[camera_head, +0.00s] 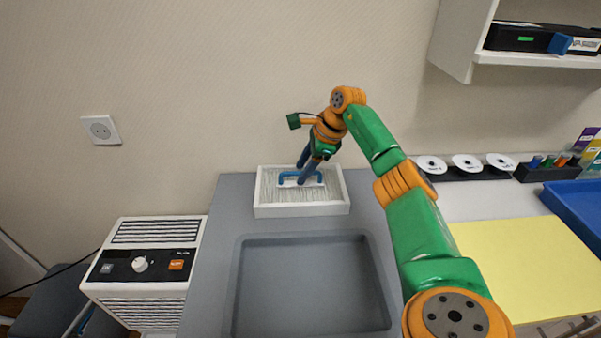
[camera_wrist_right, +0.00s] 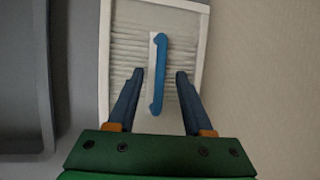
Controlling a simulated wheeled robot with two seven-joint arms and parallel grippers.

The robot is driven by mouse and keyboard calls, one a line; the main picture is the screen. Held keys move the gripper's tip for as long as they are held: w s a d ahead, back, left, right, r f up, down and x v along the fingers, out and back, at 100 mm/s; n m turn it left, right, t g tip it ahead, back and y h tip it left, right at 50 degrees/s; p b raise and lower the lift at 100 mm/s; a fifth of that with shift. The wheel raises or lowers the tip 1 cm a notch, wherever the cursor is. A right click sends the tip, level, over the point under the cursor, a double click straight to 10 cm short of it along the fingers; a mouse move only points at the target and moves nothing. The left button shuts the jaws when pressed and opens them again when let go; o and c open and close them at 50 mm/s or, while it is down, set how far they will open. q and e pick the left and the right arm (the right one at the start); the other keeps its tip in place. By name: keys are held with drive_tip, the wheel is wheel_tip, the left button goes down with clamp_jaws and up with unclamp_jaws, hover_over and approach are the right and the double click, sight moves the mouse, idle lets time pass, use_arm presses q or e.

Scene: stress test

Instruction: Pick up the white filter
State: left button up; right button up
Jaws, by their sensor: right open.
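The white filter (camera_head: 263,206) is a pleated panel in a white frame with a blue handle (camera_head: 287,175) on its top. It lies at the back of the grey counter, near the wall. My right gripper (camera_head: 305,172) is over the filter at the handle, pointing down. In the right wrist view the filter (camera_wrist_right: 118,48) fills the upper middle. There the blue handle (camera_wrist_right: 160,70) shows between the open fingers of my right gripper (camera_wrist_right: 160,76), with a gap on each side. My left gripper is not in view.
A grey tray (camera_head: 240,240) lies in front of the filter. A white box unit (camera_head: 140,300) with a knob stands at left. At right are a yellow sheet (camera_head: 530,265), a blue tray (camera_head: 585,205), and several white discs (camera_head: 466,162). A wall shelf (camera_head: 540,60) hangs upper right.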

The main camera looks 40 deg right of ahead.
clamp_jaws()
drive_tip(key=shift+r, duration=0.1)
idle(1.2)
